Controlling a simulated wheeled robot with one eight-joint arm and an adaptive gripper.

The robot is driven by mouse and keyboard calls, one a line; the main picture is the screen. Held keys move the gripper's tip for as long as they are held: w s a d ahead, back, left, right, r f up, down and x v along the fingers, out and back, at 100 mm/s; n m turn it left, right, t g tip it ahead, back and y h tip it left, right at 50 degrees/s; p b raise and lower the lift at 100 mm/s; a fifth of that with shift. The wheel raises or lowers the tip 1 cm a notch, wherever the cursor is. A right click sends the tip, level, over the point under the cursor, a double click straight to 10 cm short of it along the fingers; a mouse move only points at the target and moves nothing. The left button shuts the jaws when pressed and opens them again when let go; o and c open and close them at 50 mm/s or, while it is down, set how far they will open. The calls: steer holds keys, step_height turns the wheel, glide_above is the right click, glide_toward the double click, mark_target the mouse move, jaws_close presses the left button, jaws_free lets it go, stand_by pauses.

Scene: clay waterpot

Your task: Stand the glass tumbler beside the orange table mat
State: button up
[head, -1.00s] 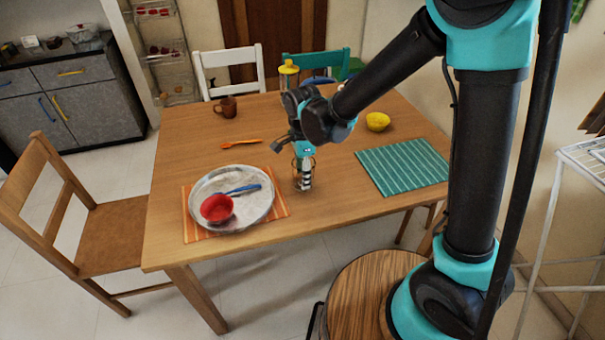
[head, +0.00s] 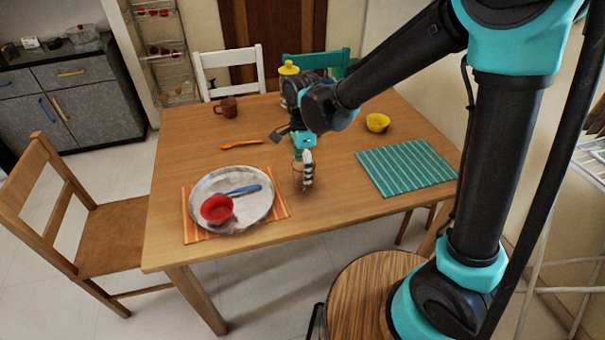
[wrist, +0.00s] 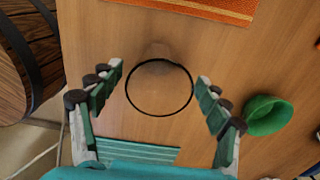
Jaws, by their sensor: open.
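The clear glass tumbler (head: 297,180) stands upright on the wooden table, just right of the striped orange table mat (head: 192,226) and apart from it. In the wrist view its dark round rim (wrist: 159,115) lies between my fingers, with a gap on each side. The orange mat's edge (wrist: 215,9) shows at the top of that view. My gripper (head: 304,170) is open around the tumbler; its two spread fingers (wrist: 160,75) also show in the wrist view. One finger partly hides the glass in the head view.
A metal tray (head: 262,208) on the orange mat holds a red bowl (head: 217,208) and a blue utensil (head: 243,190). A teal mat (head: 406,168) and yellow bowl (head: 377,122) are at right. A green bowl (wrist: 268,115) shows in the wrist view. Table is clear nearer the front edge.

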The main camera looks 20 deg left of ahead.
step_height(320, 180, up, 9)
steer(key=shift+f, duration=0.15)
steer(key=d+f+n+t, duration=0.2)
steer(key=d+f+n, duration=0.15)
steer(key=d, duration=1.15)
steer(key=d+f+n+t, duration=0.1)
steer(key=d+f+n, duration=0.3)
steer(key=d, duration=1)
steer(key=s+d+f+n+t, duration=0.1)
steer(key=s+d+n, duration=0.3)
steer(key=d, duration=0.4)
steer(key=shift+s+f, duration=0.15)
steer(key=shift+f, duration=0.5)
